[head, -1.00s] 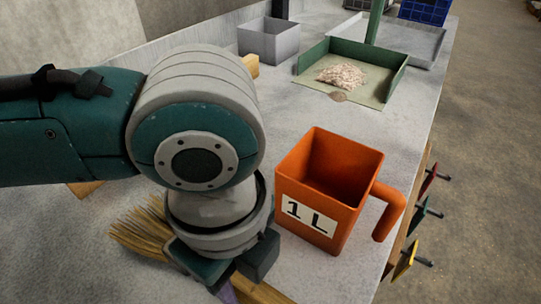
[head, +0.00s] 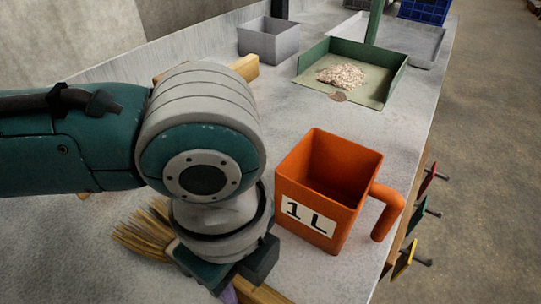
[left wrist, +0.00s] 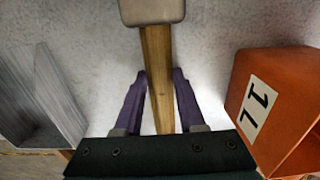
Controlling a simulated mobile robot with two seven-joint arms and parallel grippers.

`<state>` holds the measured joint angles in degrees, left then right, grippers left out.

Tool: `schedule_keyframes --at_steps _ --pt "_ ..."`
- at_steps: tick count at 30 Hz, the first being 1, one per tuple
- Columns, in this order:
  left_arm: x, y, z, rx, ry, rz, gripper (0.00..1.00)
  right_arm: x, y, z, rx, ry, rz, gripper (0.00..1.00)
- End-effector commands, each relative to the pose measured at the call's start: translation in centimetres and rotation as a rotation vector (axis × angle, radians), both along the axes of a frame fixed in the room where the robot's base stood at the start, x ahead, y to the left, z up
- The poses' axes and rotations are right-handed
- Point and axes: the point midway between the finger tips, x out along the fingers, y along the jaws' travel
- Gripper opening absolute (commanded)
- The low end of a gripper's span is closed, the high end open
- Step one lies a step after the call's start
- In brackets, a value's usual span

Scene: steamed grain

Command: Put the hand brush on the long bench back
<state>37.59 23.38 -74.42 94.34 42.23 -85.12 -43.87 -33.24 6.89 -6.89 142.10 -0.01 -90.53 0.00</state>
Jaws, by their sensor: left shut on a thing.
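The hand brush shows in the head view as tan bristles (head: 145,232) below my left arm, with its wooden handle (head: 262,294) emerging at the lower right. My left gripper (head: 229,293) is mostly hidden by its own wrist there. In the left wrist view, its purple fingers (left wrist: 159,76) are shut on the wooden handle (left wrist: 158,60), one on each side. A pale block at the top edge joins the handle. The long bench (head: 420,110) has a grey top. I cannot tell whether the brush touches it. My right gripper is not in view.
An orange 1 L jug (head: 330,180) stands close to the right of my left gripper. A green tray (head: 388,78) with pale grain and a grey bin (head: 268,40) stand farther back. A piece of wood (head: 245,68) lies behind my arm.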

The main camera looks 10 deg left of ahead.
Motion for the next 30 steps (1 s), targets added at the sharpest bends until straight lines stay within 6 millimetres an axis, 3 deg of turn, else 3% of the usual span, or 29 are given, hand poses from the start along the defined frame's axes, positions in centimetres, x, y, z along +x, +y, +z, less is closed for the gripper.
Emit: schedule_keyframes --at_steps 2,3,11,20,23,30 --pt "0.0 0.0 -0.2 0.0 0.0 0.0 0.0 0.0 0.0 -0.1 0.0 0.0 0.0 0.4" --pt "0.0 0.0 -0.1 0.0 0.0 0.0 0.44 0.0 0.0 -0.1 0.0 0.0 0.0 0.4" --pt "0.0 0.0 -0.1 0.0 0.0 0.0 0.73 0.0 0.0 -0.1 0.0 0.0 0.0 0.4" --pt "0.0 0.0 0.2 -0.001 -0.001 -0.001 0.74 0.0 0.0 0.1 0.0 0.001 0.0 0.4" --pt "0.1 0.0 1.4 -0.003 -0.002 -0.001 0.74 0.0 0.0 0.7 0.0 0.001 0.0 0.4" --pt "0.1 0.0 6.4 -0.002 -0.003 -0.002 0.74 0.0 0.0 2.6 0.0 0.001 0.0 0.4"
